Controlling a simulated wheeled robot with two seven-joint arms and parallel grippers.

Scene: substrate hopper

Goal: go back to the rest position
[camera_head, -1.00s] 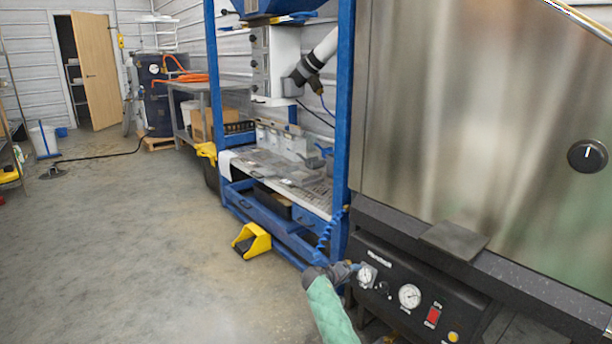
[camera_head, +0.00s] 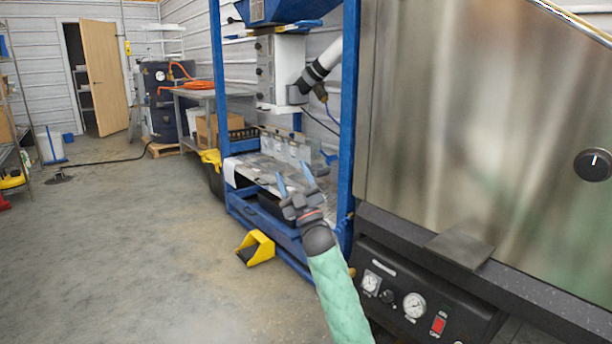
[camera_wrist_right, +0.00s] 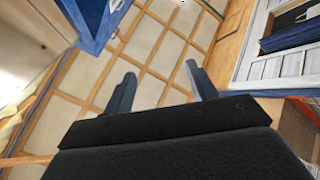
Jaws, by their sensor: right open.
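My right gripper (camera_head: 294,180) is raised in front of the blue-framed hopper machine (camera_head: 349,110), with its two blue-grey fingers spread and nothing between them. Its green-sleeved arm comes up from the bottom of the head view. In the right wrist view the same gripper (camera_wrist_right: 155,85) shows its two fingers wide apart and empty, with a panelled surface of pale squares and wooden strips beyond them. My left gripper is in neither view.
A steel cabinet with a black control panel (camera_head: 416,295) stands close on the right. A yellow foot pedal (camera_head: 256,248) lies on the floor by the blue frame. The concrete floor (camera_head: 130,250) at left is clear. A wooden door (camera_head: 104,78) stands open at the back.

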